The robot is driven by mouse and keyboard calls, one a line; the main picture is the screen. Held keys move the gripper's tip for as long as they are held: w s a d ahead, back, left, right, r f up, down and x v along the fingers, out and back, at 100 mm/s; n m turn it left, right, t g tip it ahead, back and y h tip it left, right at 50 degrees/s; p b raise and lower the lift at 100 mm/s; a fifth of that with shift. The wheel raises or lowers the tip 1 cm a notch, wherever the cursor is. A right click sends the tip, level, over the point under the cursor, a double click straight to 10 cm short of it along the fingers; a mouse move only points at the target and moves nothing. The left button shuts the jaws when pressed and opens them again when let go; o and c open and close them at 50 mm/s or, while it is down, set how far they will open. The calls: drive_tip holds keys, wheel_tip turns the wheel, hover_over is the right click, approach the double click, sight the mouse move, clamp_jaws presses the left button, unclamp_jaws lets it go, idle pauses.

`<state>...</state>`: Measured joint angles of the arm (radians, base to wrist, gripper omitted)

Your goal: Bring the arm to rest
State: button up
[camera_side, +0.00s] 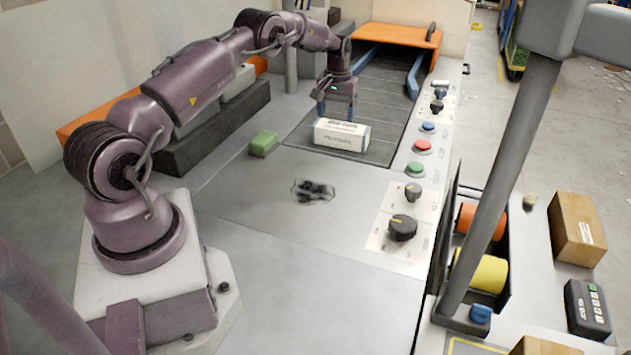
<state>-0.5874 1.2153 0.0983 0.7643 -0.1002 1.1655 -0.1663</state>
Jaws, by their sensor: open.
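My gripper (337,112) points down at the near end of the dark roller conveyor (379,95). Its jaws are open. A white printed box (341,136) lies directly below and slightly in front of the fingers. I cannot tell whether the fingertips touch the box or stand just behind it. My arm stretches from its base at the left out to the conveyor.
A green block (263,143) lies left of the box. A black flat part (313,191) lies on the bare grey table. A control panel with knobs and buttons (421,147) lines the right edge. Orange and yellow rolls (481,222) and a cardboard box (577,229) stand farther right.

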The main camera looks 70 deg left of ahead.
drive_tip(key=s+d+r+m, duration=0.2)
drive_tip(key=s+d+r, duration=0.3)
drive_tip(key=d+r, duration=0.4)
drive_tip(key=s+d+r+m, duration=0.2)
drive_tip(key=s+d+r, duration=0.45)
drive_tip(key=d, duration=0.35)
drive_tip(key=s+d+r+m+t, duration=0.2)
drive_tip(key=s+d+r, duration=0.2)
drive_tip(key=s+d, duration=0.3)
drive_tip(key=s+d+r+m+t, duration=0.3)
drive_tip(key=s+d+r, duration=0.2)
drive_tip(key=s+d, duration=0.2)
drive_tip(key=shift+s+d+t, duration=0.3)
drive_tip(key=shift+s+d, duration=0.05)
drive_tip(key=shift+s, duration=0.5)
